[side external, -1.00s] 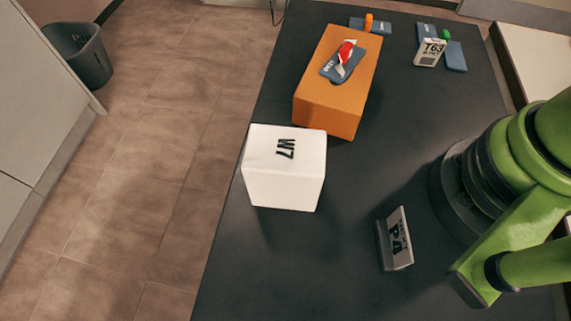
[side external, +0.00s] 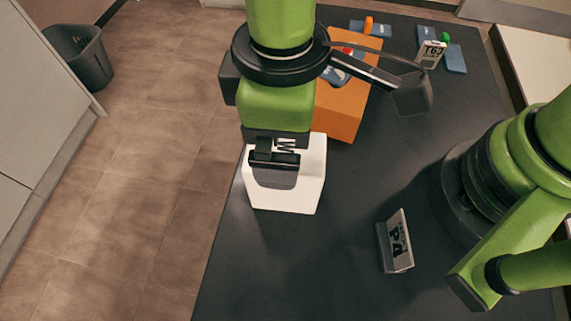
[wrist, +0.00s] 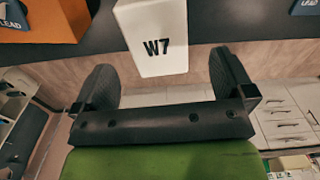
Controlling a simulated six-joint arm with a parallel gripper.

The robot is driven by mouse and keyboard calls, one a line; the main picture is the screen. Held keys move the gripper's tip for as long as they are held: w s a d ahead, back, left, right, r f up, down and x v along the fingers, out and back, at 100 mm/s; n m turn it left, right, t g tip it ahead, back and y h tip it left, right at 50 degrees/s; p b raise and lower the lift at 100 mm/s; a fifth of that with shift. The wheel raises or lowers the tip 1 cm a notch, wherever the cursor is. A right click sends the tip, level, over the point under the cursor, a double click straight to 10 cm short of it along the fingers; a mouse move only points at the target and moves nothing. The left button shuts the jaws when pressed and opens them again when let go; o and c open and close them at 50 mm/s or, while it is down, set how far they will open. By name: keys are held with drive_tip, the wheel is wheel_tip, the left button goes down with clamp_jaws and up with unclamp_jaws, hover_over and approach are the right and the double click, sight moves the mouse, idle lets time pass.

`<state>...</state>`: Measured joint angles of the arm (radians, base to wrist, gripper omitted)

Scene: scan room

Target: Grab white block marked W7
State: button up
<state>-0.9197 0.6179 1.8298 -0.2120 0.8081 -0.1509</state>
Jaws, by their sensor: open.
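The white block marked W7 (side external: 309,185) stands on the dark table near its left edge. My gripper (side external: 273,172) hangs in front of and over it in the side view and hides much of its top and near face. In the wrist view the block (wrist: 153,30) shows its W7 mark just beyond the jaws, roughly centred between them. My gripper (wrist: 165,82) is open there, with one finger to each side and nothing between the fingertips. I cannot tell whether a finger touches the block.
An orange block (side external: 345,108) stands just behind the white one, with items on top partly hidden by my arm. A P4 sign (side external: 396,242) stands to the right. A T63 sign (side external: 431,54) and blue pieces (side external: 455,60) lie farther back. The table's front middle is clear.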

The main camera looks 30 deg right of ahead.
wheel_tip(320, 180, down, 7)
drive_tip(key=shift+d+f, duration=0.1)
drive_tip(key=shift+d, duration=0.05)
idle(0.4)
drive_tip(key=c, duration=1.5)
